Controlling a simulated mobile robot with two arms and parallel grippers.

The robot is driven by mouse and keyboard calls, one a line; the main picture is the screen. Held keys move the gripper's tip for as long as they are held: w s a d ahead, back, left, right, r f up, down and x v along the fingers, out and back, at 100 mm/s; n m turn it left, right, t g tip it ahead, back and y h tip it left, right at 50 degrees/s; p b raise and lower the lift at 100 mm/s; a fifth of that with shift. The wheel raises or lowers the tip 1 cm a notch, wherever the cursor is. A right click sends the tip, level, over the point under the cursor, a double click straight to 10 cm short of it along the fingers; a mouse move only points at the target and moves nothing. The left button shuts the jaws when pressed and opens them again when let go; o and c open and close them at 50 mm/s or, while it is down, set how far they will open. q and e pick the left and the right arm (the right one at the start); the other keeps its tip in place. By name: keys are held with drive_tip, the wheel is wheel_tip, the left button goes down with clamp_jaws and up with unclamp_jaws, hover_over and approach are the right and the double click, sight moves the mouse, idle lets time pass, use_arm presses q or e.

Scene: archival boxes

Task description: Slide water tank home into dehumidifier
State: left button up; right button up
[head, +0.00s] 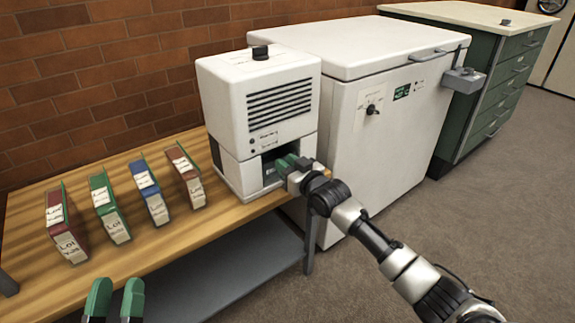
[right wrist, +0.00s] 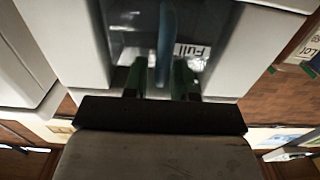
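The white dehumidifier (head: 226,88) stands on the wooden table's right end, with a dark opening low in its front. In the right wrist view the dark, see-through front of the water tank (right wrist: 135,42) fills this opening and bears a "Full" label (right wrist: 193,50). A blue-grey handle (right wrist: 165,35) runs down its middle. My right gripper (head: 290,162) is at the opening. Its green fingers (right wrist: 160,82) stand apart, one on each side of the handle, with a gap at the left finger. My left gripper (head: 115,300) is open and empty at the bottom left.
Several upright binders, red (head: 67,225), green (head: 110,207), blue (head: 150,192) and brown (head: 186,175), stand left of the dehumidifier on the table (head: 165,255). A white chest freezer (head: 375,130) stands close on its right, with a green drawer cabinet (head: 490,90) beyond.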

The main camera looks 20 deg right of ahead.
drive_tip(key=shift+o, duration=1.2)
drive_tip(key=shift+s, duration=0.1)
